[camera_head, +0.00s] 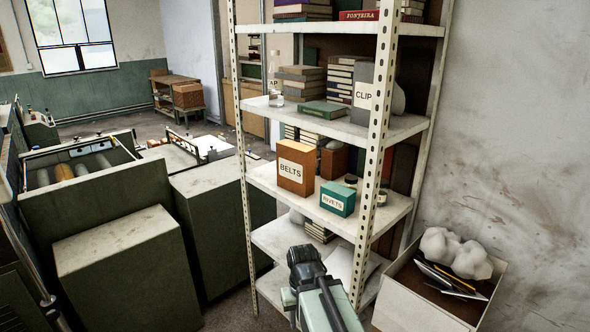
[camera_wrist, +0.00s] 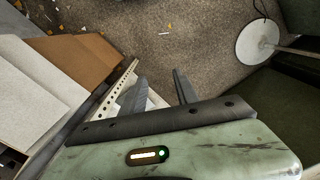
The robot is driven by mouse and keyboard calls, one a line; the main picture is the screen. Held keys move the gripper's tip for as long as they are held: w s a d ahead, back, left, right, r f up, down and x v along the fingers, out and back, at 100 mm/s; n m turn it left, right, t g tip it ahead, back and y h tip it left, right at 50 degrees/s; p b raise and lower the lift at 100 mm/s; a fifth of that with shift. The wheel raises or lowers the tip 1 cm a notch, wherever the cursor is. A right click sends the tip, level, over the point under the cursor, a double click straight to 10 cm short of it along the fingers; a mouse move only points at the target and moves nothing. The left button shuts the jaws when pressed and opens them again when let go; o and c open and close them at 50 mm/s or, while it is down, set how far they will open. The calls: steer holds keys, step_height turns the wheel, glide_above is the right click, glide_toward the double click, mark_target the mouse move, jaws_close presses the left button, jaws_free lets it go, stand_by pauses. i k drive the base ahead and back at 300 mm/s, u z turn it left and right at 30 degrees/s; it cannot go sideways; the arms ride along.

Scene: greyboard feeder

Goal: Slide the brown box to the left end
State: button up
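The brown box (camera_head: 295,167), labelled BELTS, stands upright on the third shelf board (camera_head: 262,176) of a metal rack. It is near the board's left end, with a little bare board to its left. A teal box (camera_head: 337,198), labelled RIVETS, stands to its right and a bit nearer the front. My gripper (camera_head: 303,258) is lower than that board, in front of the rack. In the wrist view its two fingers (camera_wrist: 158,88) are apart with nothing between them. I cannot make out the BELTS box in the wrist view.
Perforated posts (camera_head: 373,150) stand at the rack's front corners. Small jars (camera_head: 351,181) stand behind the teal box. An open carton (camera_head: 418,296) with white lumps and papers is at the lower right. Green cabinets (camera_head: 120,265) stand to the left. The wrist view shows littered floor (camera_wrist: 215,45).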

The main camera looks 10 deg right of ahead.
mark_target(295, 161)
steer(key=u, duration=1.55)
steer(key=i, duration=1)
steer(key=z, duration=0.05)
